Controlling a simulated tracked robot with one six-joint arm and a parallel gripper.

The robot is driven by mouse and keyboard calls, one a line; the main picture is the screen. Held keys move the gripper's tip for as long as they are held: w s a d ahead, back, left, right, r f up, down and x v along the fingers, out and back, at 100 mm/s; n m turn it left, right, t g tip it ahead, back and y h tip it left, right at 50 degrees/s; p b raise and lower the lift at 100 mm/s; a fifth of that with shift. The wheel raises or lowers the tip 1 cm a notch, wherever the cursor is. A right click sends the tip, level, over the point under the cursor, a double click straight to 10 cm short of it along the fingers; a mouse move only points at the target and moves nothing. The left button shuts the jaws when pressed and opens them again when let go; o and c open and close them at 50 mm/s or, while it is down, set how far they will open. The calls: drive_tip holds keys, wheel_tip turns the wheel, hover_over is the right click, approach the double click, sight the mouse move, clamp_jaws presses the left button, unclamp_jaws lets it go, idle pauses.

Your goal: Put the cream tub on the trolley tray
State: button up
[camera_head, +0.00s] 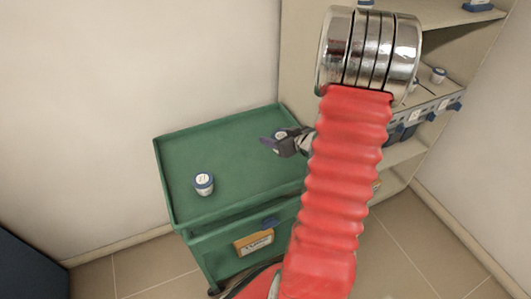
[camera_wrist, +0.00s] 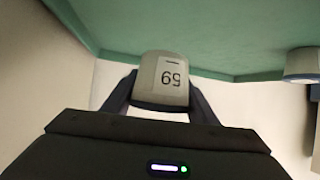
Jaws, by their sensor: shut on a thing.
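My gripper (camera_head: 279,145) is over the right part of the trolley tray (camera_head: 225,145), its fingers pointing left. In the wrist view my gripper (camera_wrist: 160,100) is shut on the cream tub (camera_wrist: 162,78), with one dark finger on each side. The tub has a pale body, dark printed digits and a dark edge at the gripper end. In the head view the tub is small and mostly covered by the fingers. The green tray also fills the top of the wrist view (camera_wrist: 215,30). I cannot tell whether the tub touches the tray.
A white and blue tub (camera_head: 203,184) stands on the tray's left front part; a tub also shows at the wrist view's right edge (camera_wrist: 302,66). The tray has a raised rim. Shelves (camera_head: 440,90) with small containers stand at right. Much of the tray is clear.

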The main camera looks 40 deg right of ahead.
sight(274, 157)
drive_tip(key=shift+f, duration=1.55)
drive_tip(key=shift+f, duration=2.1)
drive_tip(key=shift+f, duration=0.1)
drive_tip(key=o, duration=1.1)
drive_tip(key=shift+o, duration=0.2)
drive_tip(key=shift+s+r, duration=0.35)
drive_tip(key=v, duration=1.1)
drive_tip(key=shift+s+a, duration=0.1)
drive_tip(key=shift+a, duration=0.05)
